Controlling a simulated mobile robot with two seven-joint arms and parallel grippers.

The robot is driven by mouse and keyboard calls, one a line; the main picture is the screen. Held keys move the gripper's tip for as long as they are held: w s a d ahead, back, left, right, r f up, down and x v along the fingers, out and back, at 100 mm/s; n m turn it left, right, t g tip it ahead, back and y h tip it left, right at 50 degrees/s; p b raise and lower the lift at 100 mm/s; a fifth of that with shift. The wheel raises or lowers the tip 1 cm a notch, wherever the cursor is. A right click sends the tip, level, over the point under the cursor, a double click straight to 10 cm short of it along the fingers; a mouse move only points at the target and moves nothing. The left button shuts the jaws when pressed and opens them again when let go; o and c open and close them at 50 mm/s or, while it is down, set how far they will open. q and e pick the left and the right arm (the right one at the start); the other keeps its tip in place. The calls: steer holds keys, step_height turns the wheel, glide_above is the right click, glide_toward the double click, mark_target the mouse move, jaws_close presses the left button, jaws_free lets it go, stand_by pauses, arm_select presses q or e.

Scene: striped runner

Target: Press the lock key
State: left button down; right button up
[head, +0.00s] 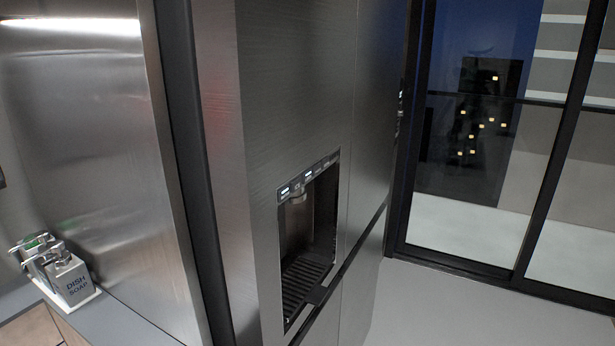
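A tall dark steel fridge (292,101) stands in the middle of the head view. A water dispenser recess (322,218) is set in its front, with a dark grille tray (303,278) at the bottom. A narrow key panel (308,176) runs along the top edge of the recess, with several small lit keys. Their labels are too small to read, so I cannot tell which one is the lock key. A nozzle (297,199) hangs below the panel. Neither gripper shows in this view.
A dish soap dispenser (72,281) stands in a tray on the grey counter (122,322) at the lower left. A steel wall panel (100,130) is left of the fridge. Black-framed glass doors (480,215) are at the right. The light floor (440,309) before them is clear.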

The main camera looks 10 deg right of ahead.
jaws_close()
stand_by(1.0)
